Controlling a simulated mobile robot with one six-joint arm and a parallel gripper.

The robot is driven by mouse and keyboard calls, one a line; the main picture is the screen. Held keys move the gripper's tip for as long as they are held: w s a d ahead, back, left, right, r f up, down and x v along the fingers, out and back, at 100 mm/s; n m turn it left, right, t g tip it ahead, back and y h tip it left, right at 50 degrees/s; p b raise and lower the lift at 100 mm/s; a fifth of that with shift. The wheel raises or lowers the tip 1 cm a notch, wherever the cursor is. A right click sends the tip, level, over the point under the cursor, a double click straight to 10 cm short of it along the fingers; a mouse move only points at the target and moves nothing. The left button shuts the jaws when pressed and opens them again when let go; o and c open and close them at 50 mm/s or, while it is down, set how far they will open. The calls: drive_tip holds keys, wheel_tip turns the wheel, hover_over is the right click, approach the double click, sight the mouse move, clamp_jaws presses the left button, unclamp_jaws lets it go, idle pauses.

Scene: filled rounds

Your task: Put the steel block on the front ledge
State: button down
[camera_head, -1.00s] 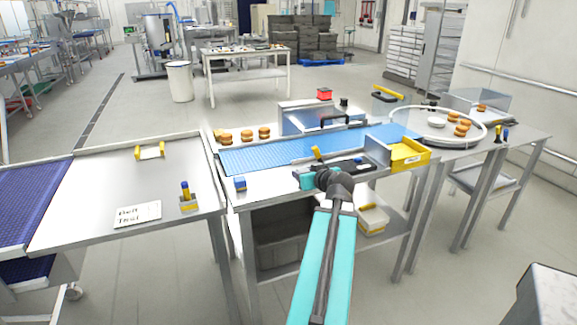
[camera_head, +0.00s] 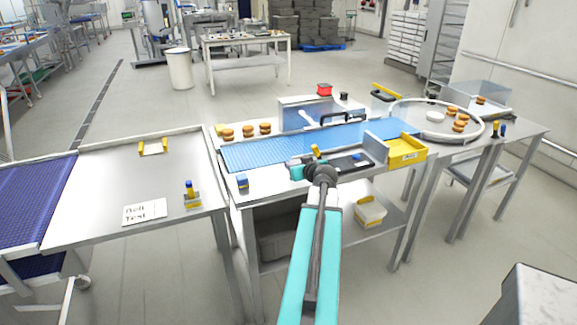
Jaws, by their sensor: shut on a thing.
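My gripper (camera_head: 307,168) is over the front strip of the blue belt table, its dark wrist and turquoise parts seen from behind. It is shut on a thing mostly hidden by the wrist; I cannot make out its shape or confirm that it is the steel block. A small yellow piece (camera_head: 316,151) shows just beyond the jaws; whether it belongs to the held thing is unclear. The front ledge (camera_head: 268,186) appears to be the bare metal strip before the blue belt (camera_head: 265,153). Whether the held thing touches it is unclear.
A small blue block (camera_head: 242,181) stands left on the strip. A dark tray (camera_head: 350,163) lies right of my gripper, near a yellow bin (camera_head: 406,152). Buns (camera_head: 247,131) line the belt's far side. A yellow-and-blue fixture (camera_head: 191,196) stands on the left table.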

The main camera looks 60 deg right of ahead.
drive_tip(key=shift+w+d+f+p, duration=0.1)
drive_tip(key=shift+w+d+p, duration=0.15)
drive_tip(key=shift+w+d, duration=0.4)
drive_tip(key=shift+w+d+f+p, duration=0.1)
drive_tip(key=shift+w+d+p, duration=0.2)
drive_tip(key=shift+w, duration=0.5)
drive_tip(key=shift+w+d+p, duration=0.25)
drive_tip(key=shift+w+d, duration=0.25)
drive_tip(key=shift+w, duration=0.25)
drive_tip(key=shift+f+p, duration=0.7)
drive_tip(key=shift+f, duration=1.1)
drive_tip(key=shift+f, duration=0.1)
drive_tip(key=c, duration=1.3)
unclamp_jaws()
drive_tip(key=shift+o, duration=0.2)
drive_tip(key=shift+s+a, duration=0.1)
drive_tip(key=b+v, duration=0.3)
drive_tip(key=v, duration=0.9)
drive_tip(key=shift+b, duration=0.3)
